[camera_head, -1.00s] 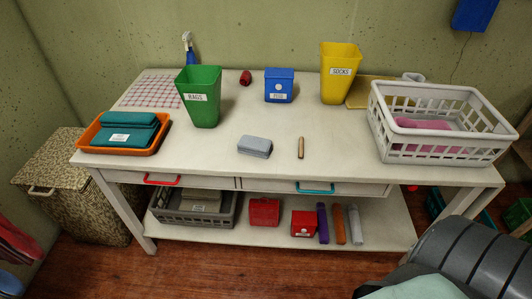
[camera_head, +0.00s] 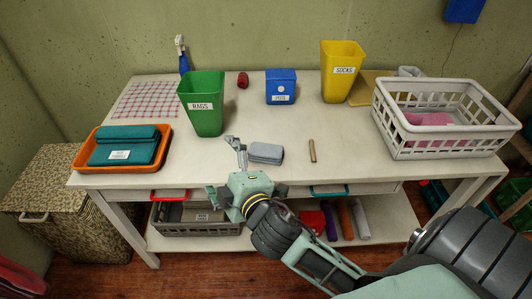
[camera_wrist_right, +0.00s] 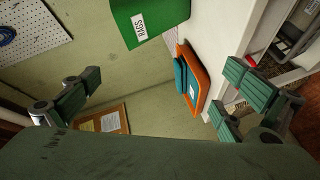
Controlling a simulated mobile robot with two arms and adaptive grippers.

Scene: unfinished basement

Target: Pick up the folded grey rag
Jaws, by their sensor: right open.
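The folded grey rag (camera_head: 266,152) lies flat on the white table near its front edge, in the middle of the head view. My right gripper (camera_head: 240,168) is at the table's front edge, just left of and in front of the rag, with one finger reaching up beside the rag's left end. It is empty; its green fingers are spread wide in the right wrist view (camera_wrist_right: 160,98). I cannot tell whether a finger touches the rag. The rag does not show in the right wrist view. My left gripper is not in view.
A green bin labelled RAGS (camera_head: 203,105) stands behind and left of the rag. A wooden stick (camera_head: 312,151) lies to its right. An orange tray (camera_head: 80,158) is at left, a white basket (camera_head: 390,138) at right. The table's middle behind the rag is clear.

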